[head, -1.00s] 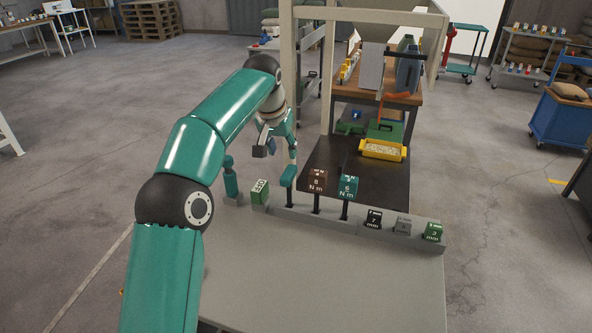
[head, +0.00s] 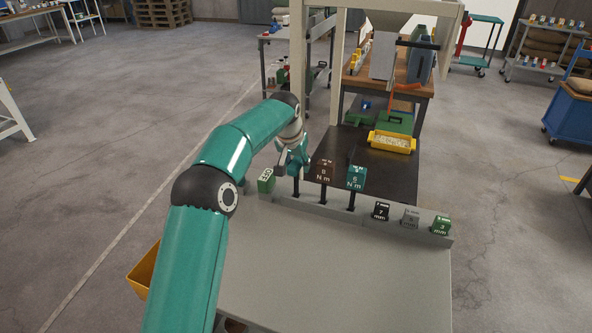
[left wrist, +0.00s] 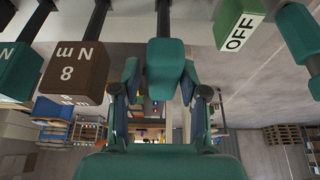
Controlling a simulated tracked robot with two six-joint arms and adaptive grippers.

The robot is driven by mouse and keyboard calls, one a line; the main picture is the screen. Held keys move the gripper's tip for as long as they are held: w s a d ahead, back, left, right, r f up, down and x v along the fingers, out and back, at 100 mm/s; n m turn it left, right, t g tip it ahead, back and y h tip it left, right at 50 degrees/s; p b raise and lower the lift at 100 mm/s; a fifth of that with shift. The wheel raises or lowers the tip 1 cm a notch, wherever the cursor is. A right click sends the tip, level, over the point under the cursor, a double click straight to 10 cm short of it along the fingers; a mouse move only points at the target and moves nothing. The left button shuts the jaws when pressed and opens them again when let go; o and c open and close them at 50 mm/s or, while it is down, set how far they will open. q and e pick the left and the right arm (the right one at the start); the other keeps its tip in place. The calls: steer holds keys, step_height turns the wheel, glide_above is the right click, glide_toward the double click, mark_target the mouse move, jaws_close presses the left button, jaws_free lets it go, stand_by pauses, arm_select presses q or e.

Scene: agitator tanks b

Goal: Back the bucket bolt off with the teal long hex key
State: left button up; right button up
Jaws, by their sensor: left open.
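My left gripper (head: 291,166) is at the back edge of the grey bench, by the tool rack, and is open. In the left wrist view a teal handle (left wrist: 166,68) sits between the two open fingers, with gaps visible on both sides. Its stem runs to the rack. In the head view the gripper largely hides this handle. I cannot tell its length. The bucket bolt cannot be made out. My right gripper is not in view.
The rack (head: 312,204) also carries a green OFF block (head: 266,181), a brown 8 N m tool (head: 325,172), a teal 6 N m tool (head: 356,178) and several mm-marked blocks. The bench top (head: 330,265) is clear. A yellow tray (head: 392,142) sits behind on a dark surface.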

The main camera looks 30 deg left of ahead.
mark_target(296, 184)
arm_select(q)
steer(key=x, duration=0.4)
steer(key=shift+s+a+f, duration=0.15)
steer(key=shift+f, duration=0.05)
steer(key=shift+c, duration=0.3)
jaws_close()
